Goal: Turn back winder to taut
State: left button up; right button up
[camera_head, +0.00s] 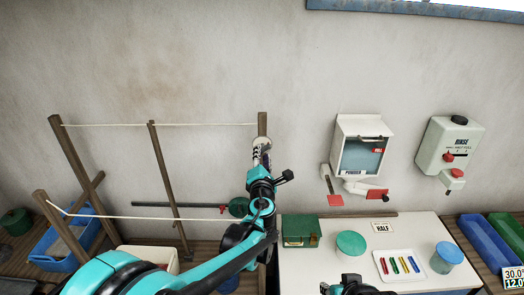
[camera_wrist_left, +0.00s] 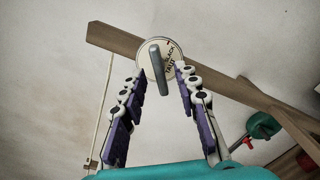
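The back winder (camera_wrist_left: 148,47) is a round white dial with dark lettering, a small red mark and a grey bar handle (camera_wrist_left: 158,66), set on a wooden post (camera_wrist_left: 115,40). In the head view the winder (camera_head: 263,141) sits near the top of the back right post, partly hidden by my gripper. My left gripper (camera_wrist_left: 161,76) is open, with its purple-padded fingers on either side of the handle; I cannot tell whether they touch it. The back line (camera_head: 160,125) runs nearly straight between posts. Part of my right arm shows at the bottom; its fingers (camera_head: 345,287) are unclear.
A front line (camera_head: 140,217) crosses lower left. A blue tub (camera_head: 58,240) stands at left. A powder dispenser (camera_head: 362,150) and rinse dispenser (camera_head: 450,148) hang on the wall. The white counter (camera_head: 310,270) holds a green box (camera_head: 299,231) and lidded pots.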

pick_arm(q)
jog(key=shift+w, duration=1.6)
grip_shut()
